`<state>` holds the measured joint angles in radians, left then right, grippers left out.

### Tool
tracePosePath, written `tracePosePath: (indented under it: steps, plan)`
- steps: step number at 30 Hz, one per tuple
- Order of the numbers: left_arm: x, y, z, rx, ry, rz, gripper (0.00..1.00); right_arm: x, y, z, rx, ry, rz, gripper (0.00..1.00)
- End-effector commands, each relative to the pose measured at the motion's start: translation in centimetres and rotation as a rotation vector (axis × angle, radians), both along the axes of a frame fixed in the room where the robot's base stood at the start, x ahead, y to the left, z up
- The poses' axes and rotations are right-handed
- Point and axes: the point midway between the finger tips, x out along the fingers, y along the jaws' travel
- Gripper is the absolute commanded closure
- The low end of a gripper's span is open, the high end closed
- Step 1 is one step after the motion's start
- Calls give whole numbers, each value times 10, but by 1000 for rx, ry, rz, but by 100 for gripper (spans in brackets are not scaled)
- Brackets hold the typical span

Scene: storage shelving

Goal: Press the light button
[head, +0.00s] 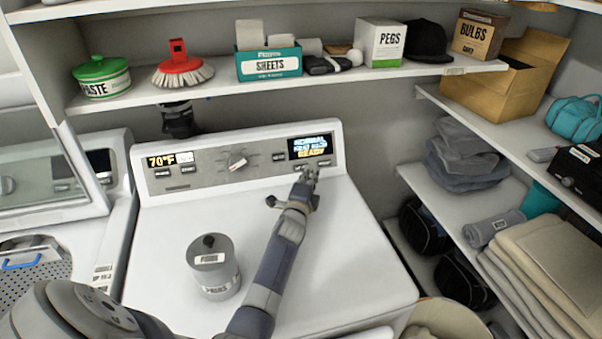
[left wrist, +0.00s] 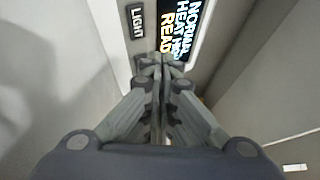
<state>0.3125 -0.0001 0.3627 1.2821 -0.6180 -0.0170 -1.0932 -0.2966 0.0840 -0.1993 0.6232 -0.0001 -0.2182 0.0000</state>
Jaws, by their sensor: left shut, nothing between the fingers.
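The light button (left wrist: 138,22) is a dark, rounded rectangle labelled LIGHT on the panel in the left wrist view. In the head view it appears as a small dark button (head: 279,157) just left of the lit display (head: 311,146). My left gripper (head: 309,172) is shut and empty, its tips at the panel just below the display. In the left wrist view, the closed fingertips (left wrist: 158,66) are near the display's edge, beside and apart from the light button. Whether they touch the panel I cannot tell. My right gripper is not in view.
The white machine's top (head: 345,235) is mostly clear, with a grey lidded canister (head: 214,277) left of my arm. A shelf (head: 345,77) with boxes and brushes runs above the panel. Side shelves (head: 440,185) with cloths stand at the right.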

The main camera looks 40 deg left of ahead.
Motion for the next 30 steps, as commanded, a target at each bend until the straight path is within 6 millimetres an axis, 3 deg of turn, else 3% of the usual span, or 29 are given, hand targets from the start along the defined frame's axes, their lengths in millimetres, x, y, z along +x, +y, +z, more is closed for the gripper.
tracePosePath:
  steps: [3,9,30]
  plan:
    - [9,11,-11,2,-2,0,100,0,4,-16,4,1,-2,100]
    - [18,22,-15,1,0,1,100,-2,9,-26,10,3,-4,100]
    - [20,24,-14,0,0,1,100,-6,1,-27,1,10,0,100]
